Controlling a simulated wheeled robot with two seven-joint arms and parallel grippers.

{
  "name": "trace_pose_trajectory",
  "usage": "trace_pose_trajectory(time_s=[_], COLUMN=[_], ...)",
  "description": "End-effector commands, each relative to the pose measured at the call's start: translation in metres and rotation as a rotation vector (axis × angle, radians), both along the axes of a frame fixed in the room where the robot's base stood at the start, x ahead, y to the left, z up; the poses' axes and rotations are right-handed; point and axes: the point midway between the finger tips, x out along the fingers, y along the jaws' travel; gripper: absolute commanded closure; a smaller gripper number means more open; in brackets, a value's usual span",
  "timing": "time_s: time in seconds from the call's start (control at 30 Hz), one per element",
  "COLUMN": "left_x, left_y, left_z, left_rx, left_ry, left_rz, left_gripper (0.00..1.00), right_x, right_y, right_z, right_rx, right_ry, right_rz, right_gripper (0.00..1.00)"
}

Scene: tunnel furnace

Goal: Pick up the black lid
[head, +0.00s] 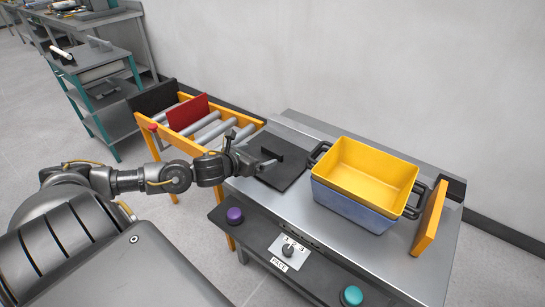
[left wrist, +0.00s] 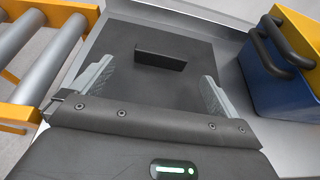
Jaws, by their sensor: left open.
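The black lid (head: 284,172) is a flat dark square plate lying on the left part of the metal table, with a raised black bar handle on top. In the left wrist view the lid (left wrist: 190,88) fills the middle, and its handle (left wrist: 160,60) stands just ahead of the fingers. My left gripper (head: 254,158) is over the lid's left part. In the left wrist view the gripper (left wrist: 155,85) is open, its two fingers spread wide with nothing between them. The head view does not clearly show the gap between fingertips and handle. My right gripper is in neither view.
A blue box with yellow inside and black handles (head: 350,196) stands right of the lid. An orange panel (head: 428,218) stands at its right. A roller conveyor (head: 215,130) with a red panel (head: 187,112) lies left. Purple (head: 235,215) and teal (head: 351,295) buttons line the table's front.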

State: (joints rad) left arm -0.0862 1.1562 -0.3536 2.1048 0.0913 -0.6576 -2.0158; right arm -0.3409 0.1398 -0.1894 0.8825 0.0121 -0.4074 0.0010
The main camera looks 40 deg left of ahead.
Motion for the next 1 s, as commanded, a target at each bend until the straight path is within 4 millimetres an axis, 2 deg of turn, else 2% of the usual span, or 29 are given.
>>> trace_pose_trajectory(time_s=[0.33,0.5,0.67,0.93,1.0], left_x=[0.015,0.040,0.056,0.058,0.058], left_y=[-0.002,-0.004,-0.003,-0.004,-0.003], left_z=[-0.004,-0.011,-0.020,-0.022,-0.022], left_rx=[-0.004,-0.006,-0.003,-0.002,-0.002], left_ry=[-0.002,-0.003,-0.002,0.000,0.000], left_rz=[-0.003,-0.002,-0.003,-0.006,-0.006], left_gripper=[0.00,0.00,0.00,0.00,0.07], right_x=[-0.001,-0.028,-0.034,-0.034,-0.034], right_y=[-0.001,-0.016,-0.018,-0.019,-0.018], right_z=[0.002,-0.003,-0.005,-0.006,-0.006], right_rx=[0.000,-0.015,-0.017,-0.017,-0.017], right_ry=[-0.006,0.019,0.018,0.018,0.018], right_rz=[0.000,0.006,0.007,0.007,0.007], right_gripper=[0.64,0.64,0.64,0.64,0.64])
